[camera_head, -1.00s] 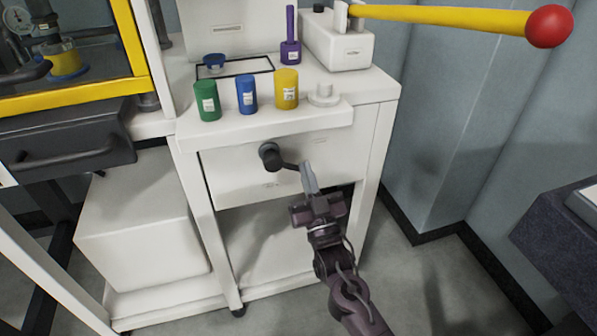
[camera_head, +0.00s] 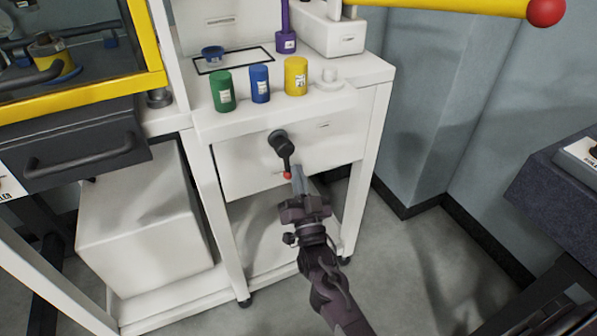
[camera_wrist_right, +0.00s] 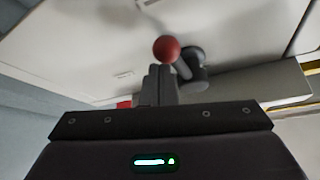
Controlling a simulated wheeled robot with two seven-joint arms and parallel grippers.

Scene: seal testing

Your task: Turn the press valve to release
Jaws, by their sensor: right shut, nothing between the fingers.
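The press valve is a black round knob (camera_head: 279,140) with a short lever and a red ball tip (camera_head: 287,175). It sits on the white front panel, and its lever points down, slightly to the right. In the right wrist view the red ball (camera_wrist_right: 167,49) shows just above the fingers. My right gripper (camera_head: 297,169) is shut and empty. Its fingertips are beside the lever's end, on its right; I cannot tell whether they touch. In the wrist view the closed fingers (camera_wrist_right: 160,84) point up toward the ball. My left gripper is not in view.
Green (camera_head: 222,91), blue (camera_head: 260,84) and yellow (camera_head: 296,77) cylinders stand on the white ledge above the valve. A long yellow lever with a red ball (camera_head: 546,11) is at upper right. A white box (camera_head: 145,220) is at left. Floor right of the cart is clear.

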